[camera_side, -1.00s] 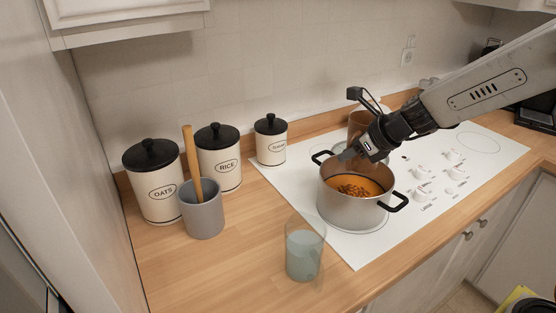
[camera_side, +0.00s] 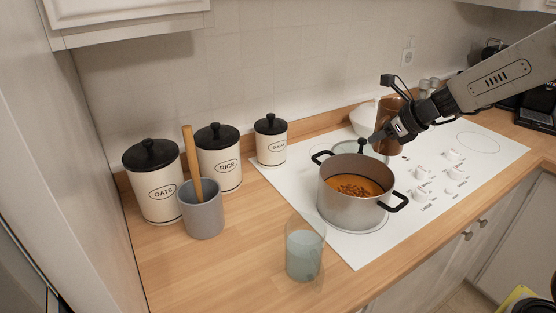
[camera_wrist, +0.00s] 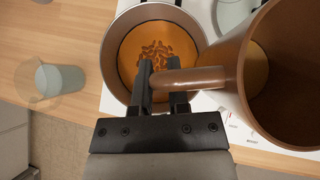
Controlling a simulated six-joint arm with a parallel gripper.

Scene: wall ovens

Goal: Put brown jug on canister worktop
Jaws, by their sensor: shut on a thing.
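The brown jug (camera_side: 390,114) is above the back of the cooktop in the side view, partly hidden by my gripper (camera_side: 377,137). In the wrist view the jug (camera_wrist: 285,75) fills the right side, mouth toward the camera, with its handle (camera_wrist: 195,80) between my fingers. My gripper (camera_wrist: 159,68) is shut on that handle. The jug appears held off the surface; the exact height is unclear. The canister worktop (camera_side: 255,225) is the wooden counter at left, with the oats (camera_side: 157,190), rice (camera_side: 222,166) and smaller (camera_side: 272,146) canisters along its back.
A steel pot (camera_side: 345,206) of orange food stands on the white cooktop (camera_side: 420,205), left of my gripper. A glass lid and a white vessel (camera_side: 363,119) are behind it. A grey utensil crock (camera_side: 203,212) and a clear cup (camera_side: 303,255) stand on the worktop, with bare wood between them.

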